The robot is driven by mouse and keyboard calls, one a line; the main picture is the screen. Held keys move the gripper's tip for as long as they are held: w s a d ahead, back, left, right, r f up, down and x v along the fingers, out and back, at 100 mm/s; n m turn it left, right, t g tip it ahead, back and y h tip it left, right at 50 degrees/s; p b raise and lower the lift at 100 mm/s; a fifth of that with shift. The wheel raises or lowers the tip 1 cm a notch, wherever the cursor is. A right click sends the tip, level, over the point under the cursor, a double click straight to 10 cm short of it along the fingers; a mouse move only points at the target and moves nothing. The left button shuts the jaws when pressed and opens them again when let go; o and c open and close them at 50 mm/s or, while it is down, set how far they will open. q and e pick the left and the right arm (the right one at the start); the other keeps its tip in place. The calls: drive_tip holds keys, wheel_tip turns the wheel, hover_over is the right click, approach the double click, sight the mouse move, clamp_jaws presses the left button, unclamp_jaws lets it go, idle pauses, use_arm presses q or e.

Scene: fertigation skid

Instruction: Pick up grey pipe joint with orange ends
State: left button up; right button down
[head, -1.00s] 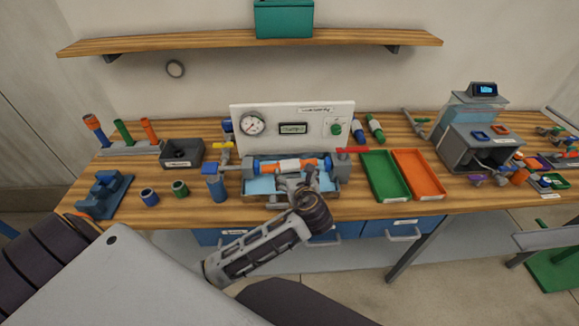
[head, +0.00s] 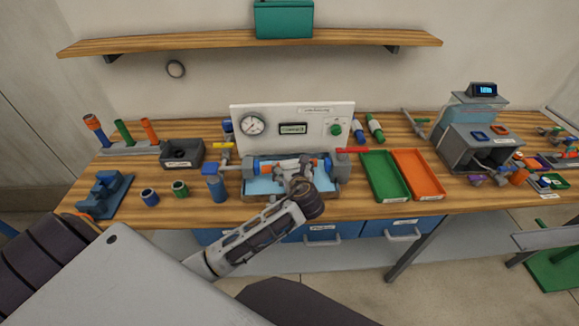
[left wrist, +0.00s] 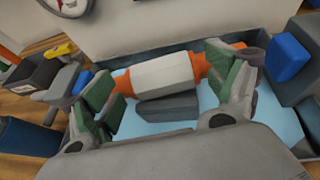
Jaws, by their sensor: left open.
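The grey pipe joint with orange ends (left wrist: 163,78) lies across the blue-floored tray (left wrist: 285,112) in the left wrist view. In the head view it sits in front of the white gauge panel, mostly hidden behind my left gripper (head: 293,170). In the left wrist view my left gripper (left wrist: 168,92) is open, its green-padded fingers near the joint's two orange ends, one on each side. I cannot tell whether the pads touch it. My right gripper is not in view.
The white gauge panel (head: 309,112) stands right behind the tray. A blue cylinder (head: 216,188) and a yellow-handled valve (head: 222,147) are at its left. A green tray (head: 384,176) and an orange tray (head: 418,174) lie to the right.

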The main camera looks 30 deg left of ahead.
use_arm(q)
drive_tip(key=shift+c, duration=0.4)
drive_tip(key=c, duration=1.2)
drive_tip(key=shift+r, duration=0.1)
drive_tip(key=shift+r+p, duration=0.3)
drive_tip(key=shift+r, duration=4.65)
